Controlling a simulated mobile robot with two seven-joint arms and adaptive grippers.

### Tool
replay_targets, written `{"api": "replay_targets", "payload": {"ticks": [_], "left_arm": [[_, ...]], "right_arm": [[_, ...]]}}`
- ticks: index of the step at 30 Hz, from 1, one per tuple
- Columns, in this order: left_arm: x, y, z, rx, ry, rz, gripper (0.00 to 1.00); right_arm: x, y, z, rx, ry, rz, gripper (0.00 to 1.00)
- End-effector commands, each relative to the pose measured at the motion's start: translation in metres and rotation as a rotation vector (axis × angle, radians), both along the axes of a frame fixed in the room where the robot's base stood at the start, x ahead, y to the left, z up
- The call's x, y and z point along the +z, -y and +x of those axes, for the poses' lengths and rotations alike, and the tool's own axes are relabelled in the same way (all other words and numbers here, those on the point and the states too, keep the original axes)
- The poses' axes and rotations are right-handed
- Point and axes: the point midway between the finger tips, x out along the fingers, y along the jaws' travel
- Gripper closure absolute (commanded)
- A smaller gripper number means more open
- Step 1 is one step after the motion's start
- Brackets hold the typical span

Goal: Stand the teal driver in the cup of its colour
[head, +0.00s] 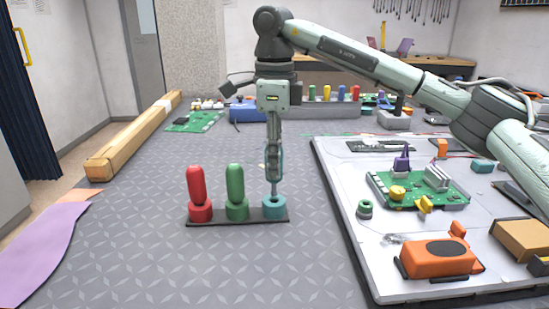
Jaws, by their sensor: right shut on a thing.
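My right gripper (273,178) points straight down above the rack and is shut on the teal driver (274,188). The fingers hide most of the driver; its lower part shows just over the teal cup (273,208). The driver looks upright and in line with the cup, its lower end at the cup's mouth; how deep it sits is hard to tell. The teal cup is the right one on a dark rack (238,221). A red driver (196,184) stands in the red cup, and a green driver (235,184) stands in the green cup. My left gripper is out of view.
A white tray (345,240) on the right holds a green circuit board (455,197) and an orange tool (437,258). A wooden beam (135,137) and purple cloth (38,245) lie at left. The grey table is clear in front of the rack.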

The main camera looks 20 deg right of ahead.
Motion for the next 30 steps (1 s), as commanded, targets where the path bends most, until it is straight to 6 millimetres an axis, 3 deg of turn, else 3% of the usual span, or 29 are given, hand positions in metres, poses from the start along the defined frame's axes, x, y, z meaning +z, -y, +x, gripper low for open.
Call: {"api": "replay_targets", "payload": {"ticks": [30], "left_arm": [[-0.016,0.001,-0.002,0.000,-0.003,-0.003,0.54]], "right_arm": [[-0.024,0.000,0.000,0.000,0.000,0.000,1.00]]}}
